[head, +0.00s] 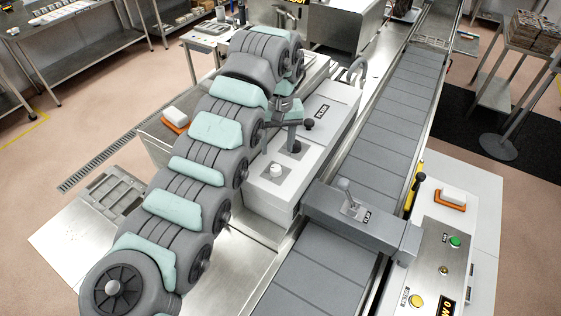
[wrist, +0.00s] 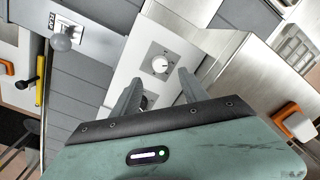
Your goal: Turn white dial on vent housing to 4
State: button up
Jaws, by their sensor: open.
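The white dial (head: 276,170) stands on a grey square plate on top of the white vent housing (head: 263,196). In the wrist view the dial (wrist: 160,65) shows from above with a small dark mark on it; the numbers around it are too small to read. My gripper (wrist: 159,77) is open and empty, with one finger on each side of the dial in that view. In the head view my gripper (head: 283,125) is above the housing, behind the dial and apart from it. The housing (wrist: 184,43) also shows in the wrist view.
A black knob (head: 308,125) stands on the housing behind the dial. A grey conveyor (head: 385,125) runs along the right, crossed by a grey bridge with a lever (head: 346,191). A control panel (head: 437,262) with green and yellow buttons is at the lower right.

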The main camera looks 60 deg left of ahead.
aim_at(276, 168)
jog(key=shift+s+f+p, duration=0.2)
jog(key=shift+f+p, duration=0.7)
jog(key=shift+f, duration=3.5)
grip_shut()
